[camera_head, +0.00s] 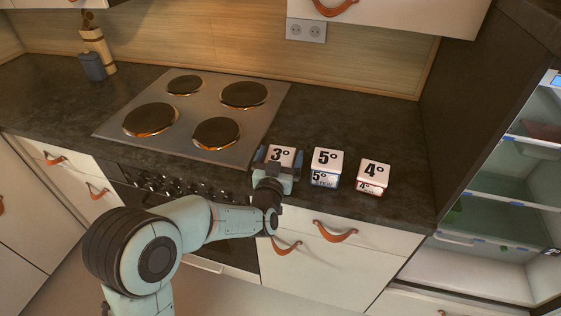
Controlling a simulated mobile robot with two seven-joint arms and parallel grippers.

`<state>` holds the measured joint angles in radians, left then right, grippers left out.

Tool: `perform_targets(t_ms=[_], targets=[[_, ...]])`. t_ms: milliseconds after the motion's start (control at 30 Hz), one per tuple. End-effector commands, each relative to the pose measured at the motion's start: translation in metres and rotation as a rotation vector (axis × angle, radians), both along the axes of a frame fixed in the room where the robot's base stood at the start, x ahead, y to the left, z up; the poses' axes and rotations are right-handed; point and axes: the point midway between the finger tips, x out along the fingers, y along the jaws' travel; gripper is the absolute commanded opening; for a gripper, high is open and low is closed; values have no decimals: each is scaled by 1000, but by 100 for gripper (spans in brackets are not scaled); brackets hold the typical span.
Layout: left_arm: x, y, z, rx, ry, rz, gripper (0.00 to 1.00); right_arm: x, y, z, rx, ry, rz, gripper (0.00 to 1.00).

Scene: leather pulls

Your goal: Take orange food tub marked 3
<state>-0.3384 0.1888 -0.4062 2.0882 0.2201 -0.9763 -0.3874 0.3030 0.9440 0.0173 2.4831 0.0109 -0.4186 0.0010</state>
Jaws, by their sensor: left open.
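The food tub marked 3 (283,153) stands on the dark counter, just right of the cooktop. Its white lid with the number faces up; its sides are mostly hidden by my gripper, so no orange shows. My left gripper (277,166) is open at this tub, with one finger on its left side and one on its right. I cannot tell whether the fingers touch it. My right gripper is not in view.
A cooktop (190,118) lies to the left. An open fridge (500,195) is at the right. Counter behind the tubs is clear.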

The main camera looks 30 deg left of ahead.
Motion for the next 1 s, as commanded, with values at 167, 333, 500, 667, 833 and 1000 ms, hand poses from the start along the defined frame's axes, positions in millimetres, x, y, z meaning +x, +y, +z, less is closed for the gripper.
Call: perform_targets(t_ms=[167, 333, 500, 667, 833, 1000], targets=[[0, 0, 0, 0, 0, 0, 94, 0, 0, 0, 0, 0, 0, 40], [0, 0, 0, 0, 0, 0, 48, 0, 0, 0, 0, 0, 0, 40], [0, 0, 1, -1, -1, 0, 47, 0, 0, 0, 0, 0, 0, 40], [0, 0, 8, -2, -5, 1, 47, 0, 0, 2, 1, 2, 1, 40], [-1, 0, 40, -2, -9, 0, 47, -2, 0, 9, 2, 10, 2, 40], [-1, 0, 90, -4, -10, 1, 47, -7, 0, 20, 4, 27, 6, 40]])
